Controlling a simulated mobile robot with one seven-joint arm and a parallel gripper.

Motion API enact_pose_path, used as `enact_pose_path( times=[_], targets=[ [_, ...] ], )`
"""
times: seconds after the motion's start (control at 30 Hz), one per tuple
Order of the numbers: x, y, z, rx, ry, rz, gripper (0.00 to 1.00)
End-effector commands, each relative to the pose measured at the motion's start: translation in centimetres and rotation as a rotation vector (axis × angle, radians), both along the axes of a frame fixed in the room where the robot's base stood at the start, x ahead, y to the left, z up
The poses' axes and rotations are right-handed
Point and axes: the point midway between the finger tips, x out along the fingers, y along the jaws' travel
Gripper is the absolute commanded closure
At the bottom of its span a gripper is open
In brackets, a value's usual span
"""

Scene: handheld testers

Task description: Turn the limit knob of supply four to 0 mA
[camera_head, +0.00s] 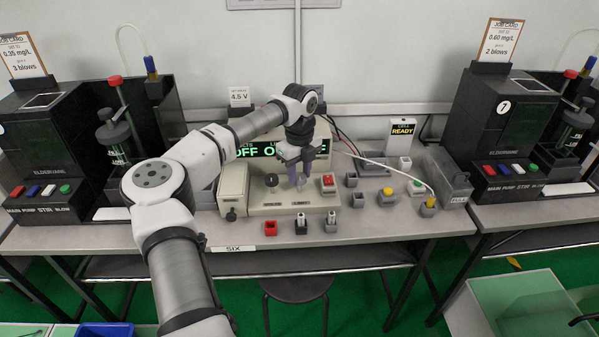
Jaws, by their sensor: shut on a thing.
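A beige bench supply (235,187) stands on the middle table, whose edge label reads SIX. No number four is legible on it. Its dark display (262,150) shows green text, partly hidden by my arm, with OFF readable at the left. A dark volts knob (271,181) is on the left of its face. My gripper (300,186) points down at the face and is shut around the limit knob, above the limit label (300,203). The fingers hide most of this knob, so its pointer cannot be read.
A red switch (328,181) sits close right of my gripper. To the right are yellow and green buttons, cables and a READY sign (402,128). Dark tester machines (505,130) stand on both sides.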

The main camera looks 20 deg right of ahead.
Motion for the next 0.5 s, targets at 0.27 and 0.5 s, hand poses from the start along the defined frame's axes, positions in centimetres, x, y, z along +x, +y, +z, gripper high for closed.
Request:
enact_pose_path(
  times=[0.27, 0.5],
  targets=[
    [0.09, 0.02, 0.11, -0.001, -0.003, 0.002, 0.56],
    [0.04, 0.01, 0.05, -0.001, -0.001, 0.0, 0.44]
  ],
)
